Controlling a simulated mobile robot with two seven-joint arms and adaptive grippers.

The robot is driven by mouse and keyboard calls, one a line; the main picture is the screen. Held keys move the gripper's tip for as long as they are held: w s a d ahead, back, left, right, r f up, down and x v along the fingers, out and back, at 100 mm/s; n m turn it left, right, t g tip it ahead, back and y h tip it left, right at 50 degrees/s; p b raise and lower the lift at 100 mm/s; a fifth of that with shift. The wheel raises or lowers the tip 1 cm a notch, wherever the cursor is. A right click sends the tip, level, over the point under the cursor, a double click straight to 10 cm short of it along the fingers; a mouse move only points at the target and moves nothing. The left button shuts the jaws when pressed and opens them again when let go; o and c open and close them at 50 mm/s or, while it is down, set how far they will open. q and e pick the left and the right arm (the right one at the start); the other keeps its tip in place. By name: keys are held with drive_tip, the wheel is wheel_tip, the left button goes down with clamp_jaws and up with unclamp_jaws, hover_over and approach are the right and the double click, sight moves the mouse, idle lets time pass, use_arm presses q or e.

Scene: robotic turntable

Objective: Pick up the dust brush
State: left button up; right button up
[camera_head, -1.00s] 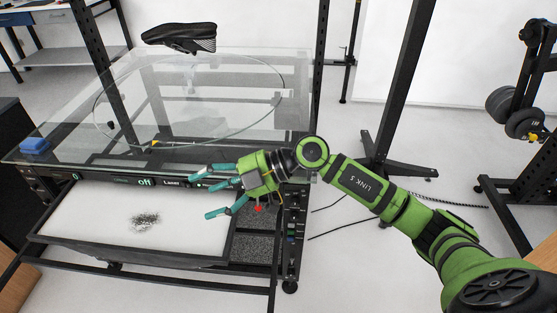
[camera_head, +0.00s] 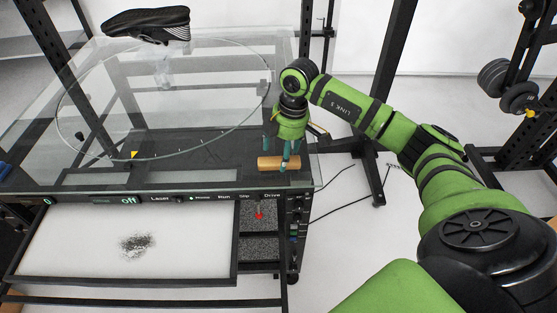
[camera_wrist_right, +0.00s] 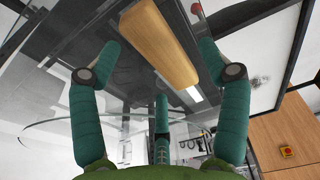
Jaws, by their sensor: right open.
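The dust brush (camera_head: 267,163) shows a light wooden back and lies on the glass top near its front right corner. In the right wrist view its wooden body (camera_wrist_right: 158,42) runs slantwise between my teal fingers. My right gripper (camera_head: 283,155) points down over the brush, open, with fingers on either side of its body and partly in front of it. In the right wrist view the open gripper (camera_wrist_right: 158,62) has nothing clamped. I cannot tell whether any finger touches the brush. My left gripper is out of view.
A white tray (camera_head: 70,235) with a heap of dark particles (camera_head: 136,245) sits below the glass top. A black shoe (camera_head: 147,25) is above the turntable at the back. Dark uprights stand behind and to the right. The middle of the glass is clear.

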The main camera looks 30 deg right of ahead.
sight(279, 157)
drive_tip(key=f, duration=0.2)
drive_tip(key=shift+w+a+f, duration=0.25)
drive_tip(key=shift+a+f, duration=0.05)
drive_tip(key=shift+f, duration=0.3)
drive_tip(key=c, duration=1.3)
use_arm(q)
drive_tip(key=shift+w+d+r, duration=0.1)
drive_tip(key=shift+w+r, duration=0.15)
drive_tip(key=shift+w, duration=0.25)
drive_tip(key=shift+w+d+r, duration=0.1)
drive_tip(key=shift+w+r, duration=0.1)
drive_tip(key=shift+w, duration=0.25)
use_arm(e)
drive_tip(key=shift+r, duration=0.15)
